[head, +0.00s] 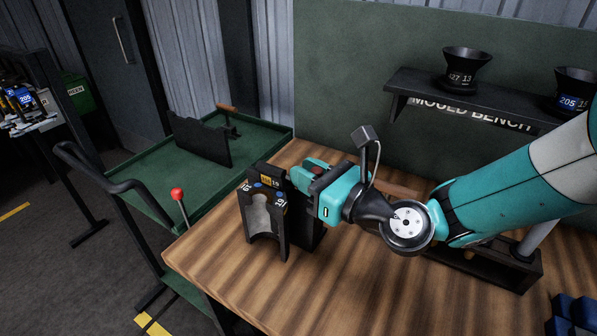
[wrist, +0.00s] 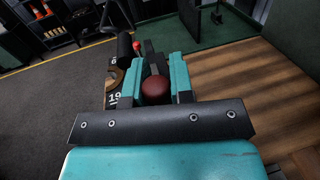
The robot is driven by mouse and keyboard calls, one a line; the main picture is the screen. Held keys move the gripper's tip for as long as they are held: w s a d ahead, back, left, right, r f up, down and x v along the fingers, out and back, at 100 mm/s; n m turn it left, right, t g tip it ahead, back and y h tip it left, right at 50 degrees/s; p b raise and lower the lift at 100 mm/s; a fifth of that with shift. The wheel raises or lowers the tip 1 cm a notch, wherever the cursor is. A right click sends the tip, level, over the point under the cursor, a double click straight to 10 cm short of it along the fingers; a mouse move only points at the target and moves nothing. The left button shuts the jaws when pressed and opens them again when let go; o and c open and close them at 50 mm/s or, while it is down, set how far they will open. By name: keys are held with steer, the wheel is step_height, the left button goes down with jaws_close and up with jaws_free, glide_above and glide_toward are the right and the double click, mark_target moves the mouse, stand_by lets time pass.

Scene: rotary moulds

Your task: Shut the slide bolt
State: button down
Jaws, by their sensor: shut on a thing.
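A dark mould (head: 284,225) stands upright on the wooden bench, with a grey half-round hollow facing front and number marks on top. My gripper (head: 300,178) is at the mould's upper right side, its teal fingers pointing left. In the wrist view, a dark red round knob (wrist: 155,90) sits between my gripper's two fingers (wrist: 160,72), which are closed on it. I take this knob to be the slide bolt's handle. The bolt's bar and its catch are hidden behind the fingers, so how far the bolt is slid cannot be told. Part of the mould, marked 19 (wrist: 114,98), shows left of the fingers.
The wooden bench (head: 215,258) is clear at its front. A green tray table (head: 145,165) with an upright dark plate and a red-knobbed lever (head: 178,194) stands to the left. A shelf (head: 470,97) with dark funnel-shaped cups is on the back panel. Blue blocks (head: 575,315) lie at the lower right.

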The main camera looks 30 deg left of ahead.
steer(key=shift+a+r, duration=0.1)
steer(key=c, duration=1.1)
jaws_free()
steer(key=shift+a, duration=0.15)
steer(key=shift+o, duration=0.2)
